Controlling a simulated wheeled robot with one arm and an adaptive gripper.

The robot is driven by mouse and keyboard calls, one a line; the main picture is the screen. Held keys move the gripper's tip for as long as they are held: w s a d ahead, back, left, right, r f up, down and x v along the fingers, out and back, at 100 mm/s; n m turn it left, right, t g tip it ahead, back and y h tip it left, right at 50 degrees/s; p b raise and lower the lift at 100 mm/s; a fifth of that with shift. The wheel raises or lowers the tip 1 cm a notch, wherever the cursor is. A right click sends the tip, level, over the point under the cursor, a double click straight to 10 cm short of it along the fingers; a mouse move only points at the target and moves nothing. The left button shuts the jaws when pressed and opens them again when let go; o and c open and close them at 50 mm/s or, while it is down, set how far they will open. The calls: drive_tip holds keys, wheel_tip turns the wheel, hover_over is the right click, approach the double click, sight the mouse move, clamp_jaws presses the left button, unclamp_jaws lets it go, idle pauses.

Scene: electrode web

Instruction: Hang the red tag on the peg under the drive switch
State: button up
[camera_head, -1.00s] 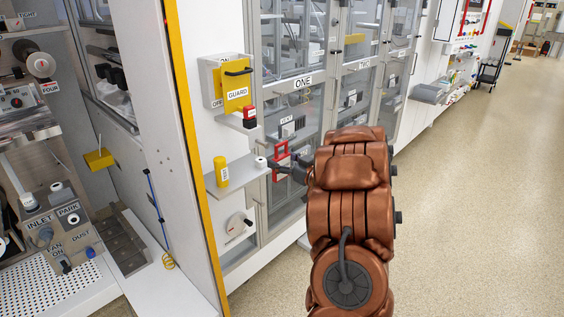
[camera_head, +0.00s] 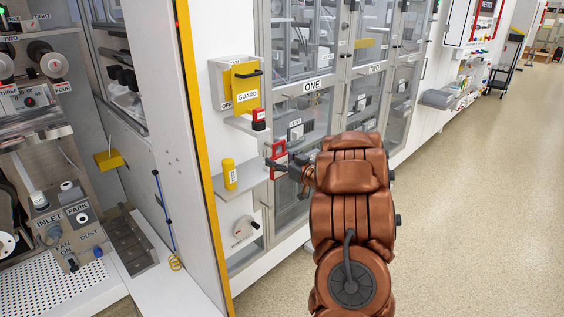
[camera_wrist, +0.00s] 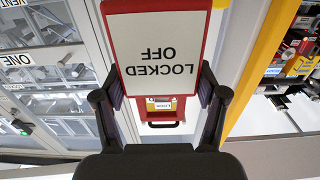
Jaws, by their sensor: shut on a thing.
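My gripper (camera_wrist: 160,97) is shut on the red tag (camera_wrist: 160,45), a red-rimmed white card reading LOCKED OFF, upside down in the wrist view. A grey ON/OFF switch plate (camera_head: 219,88) with a yellow GUARD cover (camera_head: 246,82) is on the white panel above left; I cannot read "drive" there. I cannot make out the peg.
A grey shelf (camera_head: 240,183) with a yellow cylinder (camera_head: 229,173) stands out from the panel below the switch. A red and black block (camera_head: 259,119) sits at a small ledge by the guard. Glass cabinet doors (camera_head: 308,125) are behind the gripper. Open floor (camera_head: 470,220) lies right.

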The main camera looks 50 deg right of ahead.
drive_tip(key=shift+w+f, duration=0.15)
drive_tip(key=shift+w, duration=1.1)
drive_tip(key=shift+w+f, duration=0.3)
drive_tip(key=shift+w, duration=0.25)
drive_tip(key=o, duration=1.3)
drive_tip(key=s, duration=1.2)
drive_tip(key=shift+a, duration=0.1)
